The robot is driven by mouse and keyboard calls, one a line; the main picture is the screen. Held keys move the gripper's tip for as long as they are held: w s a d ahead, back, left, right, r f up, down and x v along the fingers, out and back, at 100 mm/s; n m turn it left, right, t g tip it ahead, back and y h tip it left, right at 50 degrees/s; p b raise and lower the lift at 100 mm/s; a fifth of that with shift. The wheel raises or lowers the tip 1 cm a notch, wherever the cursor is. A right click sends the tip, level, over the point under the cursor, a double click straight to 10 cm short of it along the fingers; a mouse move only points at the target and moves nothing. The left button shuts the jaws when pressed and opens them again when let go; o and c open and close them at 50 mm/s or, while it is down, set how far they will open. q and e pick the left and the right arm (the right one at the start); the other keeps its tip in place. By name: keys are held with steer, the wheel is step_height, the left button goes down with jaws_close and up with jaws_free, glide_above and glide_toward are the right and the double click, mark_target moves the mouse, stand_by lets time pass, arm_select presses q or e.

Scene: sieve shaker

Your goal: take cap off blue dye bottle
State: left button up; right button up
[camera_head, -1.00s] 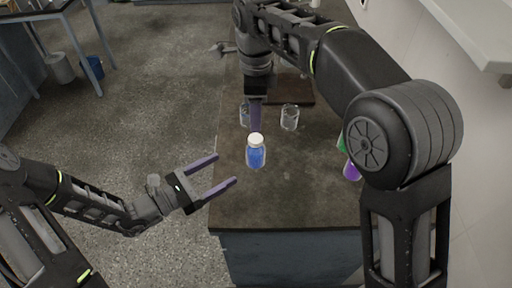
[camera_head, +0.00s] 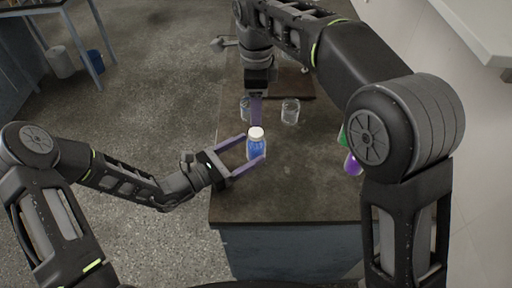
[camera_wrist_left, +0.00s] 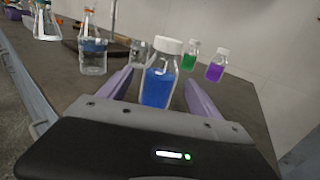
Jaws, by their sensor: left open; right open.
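The blue dye bottle (camera_head: 256,148) stands upright on the bench with its white cap (camera_head: 256,132) on. It also shows in the left wrist view (camera_wrist_left: 158,88), with its white cap (camera_wrist_left: 168,45) on top. My left gripper (camera_head: 255,148) is open, with one finger on each side of the bottle's body; I cannot tell whether they touch it.
A purple bottle (camera_head: 353,164) and a green bottle (camera_head: 343,136) are at the right, partly hidden by my right arm. The front of the bench (camera_head: 290,200) is clear.

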mark_target(248, 150)
arm_select(q)
steer(key=shift+x, duration=1.7)
jaws_close()
